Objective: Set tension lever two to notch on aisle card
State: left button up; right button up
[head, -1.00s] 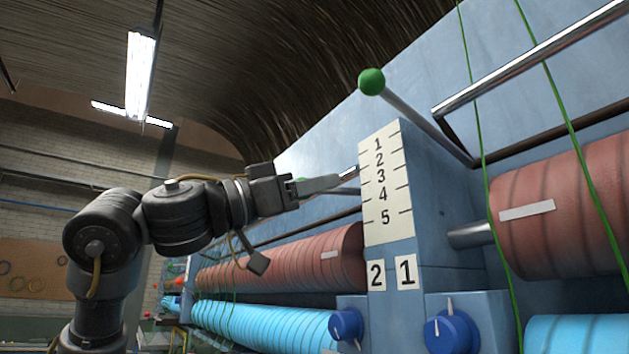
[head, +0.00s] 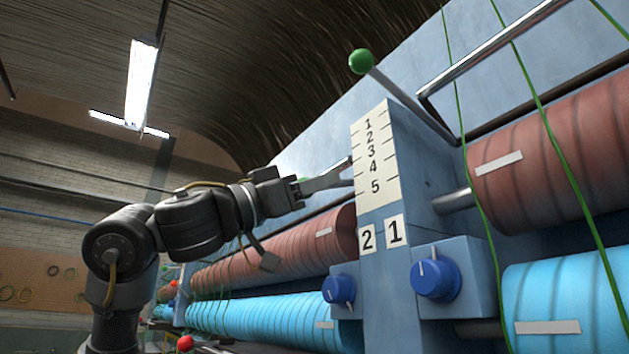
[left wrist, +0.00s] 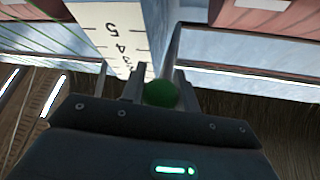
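A white scale plate (head: 376,165) numbered 1 to 5 is on the blue post, above tags 2 (head: 367,239) and 1 (head: 395,231). Lever one's green knob (head: 361,61) stands high, on a rod right of the plate. My left gripper (head: 325,181) is left of the plate, around lever two's end. In the left wrist view, lever two's green knob (left wrist: 160,93) sits between the fingers, which appear closed against both sides. The rod meets the plate's left edge around 3 to 4; the exact notch is unclear. No aisle card is recognisable. My right gripper is out of view.
Blue dials (head: 434,280) and (head: 339,289) project below the tags. Red rolls (head: 275,250) and blue rolls (head: 270,318) flank the post. Green strands (head: 545,130) and a metal bar (head: 500,48) cross at right. Open space lies left of the machine.

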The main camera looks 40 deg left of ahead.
pick_arm(q)
jog(key=o, duration=0.4)
jog(key=b+v, duration=0.5)
jog(key=v, duration=0.5)
jog(key=shift+s+a, duration=0.15)
jog(key=shift+s, duration=0.15)
jog(key=shift+f, duration=0.2)
